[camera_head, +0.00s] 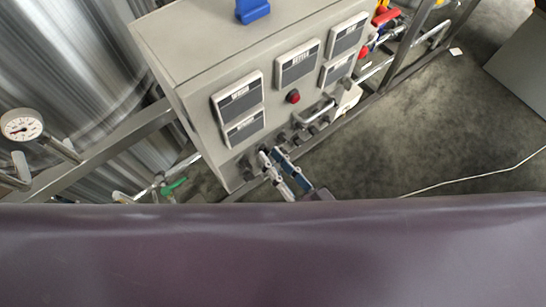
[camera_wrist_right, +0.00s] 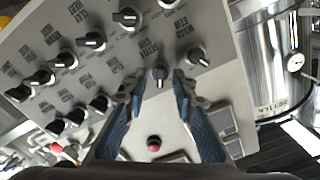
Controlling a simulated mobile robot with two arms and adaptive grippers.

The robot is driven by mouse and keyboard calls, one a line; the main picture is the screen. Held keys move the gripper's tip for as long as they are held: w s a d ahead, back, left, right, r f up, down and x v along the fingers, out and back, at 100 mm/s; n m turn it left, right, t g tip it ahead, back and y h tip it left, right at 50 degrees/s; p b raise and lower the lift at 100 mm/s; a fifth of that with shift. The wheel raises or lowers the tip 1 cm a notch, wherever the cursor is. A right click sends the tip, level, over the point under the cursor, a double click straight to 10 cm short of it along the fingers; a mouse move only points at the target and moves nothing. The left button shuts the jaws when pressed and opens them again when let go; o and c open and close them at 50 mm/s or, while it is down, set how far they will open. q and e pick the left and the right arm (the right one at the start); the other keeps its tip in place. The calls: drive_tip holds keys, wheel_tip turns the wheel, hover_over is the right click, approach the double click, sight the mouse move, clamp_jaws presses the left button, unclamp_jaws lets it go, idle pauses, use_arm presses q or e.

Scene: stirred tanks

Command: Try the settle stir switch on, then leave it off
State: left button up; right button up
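The grey control box (camera_head: 215,125) carries a row of black rotary switches along its lower front edge. In the right wrist view, one black switch (camera_wrist_right: 160,76) with a pale pointer mark stands between my right fingertips. The label (camera_wrist_right: 148,48) beside it is turned and too blurred to read surely as settle stir. My right gripper (camera_head: 270,153) is at the box's lower front; it also shows in the wrist view (camera_wrist_right: 158,88). Its blue-padded fingers are apart, one on each side of the switch, with gaps visible. My left gripper is not in view.
More black switches (camera_wrist_right: 128,17) crowd around, including one close by at the right (camera_wrist_right: 198,56). A red button (camera_head: 293,96), display panels (camera_head: 298,63) and a metal handle (camera_head: 318,112) are on the box front. Steel tanks (camera_head: 70,70) stand at left. Floor at right is mostly clear.

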drive_tip(key=v, duration=1.2)
drive_tip(key=shift+w, duration=0.1)
drive_tip(key=d+f+n+g+h+b, duration=0.15)
drive_tip(key=d+f, duration=0.25)
drive_tip(key=f, duration=0.8)
drive_tip(key=d+f+g+h+b, duration=0.1)
drive_tip(key=d+f+g+h, duration=0.25)
drive_tip(key=f, duration=0.95)
drive_tip(key=d+f+n+g+h+b, duration=0.15)
drive_tip(key=d+f, duration=0.35)
drive_tip(key=f, duration=0.7)
drive_tip(key=s+d+f+m+g+h, duration=0.1)
drive_tip(key=s+d+f+g+h, duration=0.2)
drive_tip(key=s+f, duration=1.4)
drive_tip(key=g+h, duration=0.1)
drive_tip(key=g, duration=0.3)
drive_tip(key=shift+f+m+b, duration=0.3)
drive_tip(key=shift+b, duration=0.1)
drive_tip(key=shift+w+d, duration=0.1)
drive_tip(key=shift+d, duration=0.05)
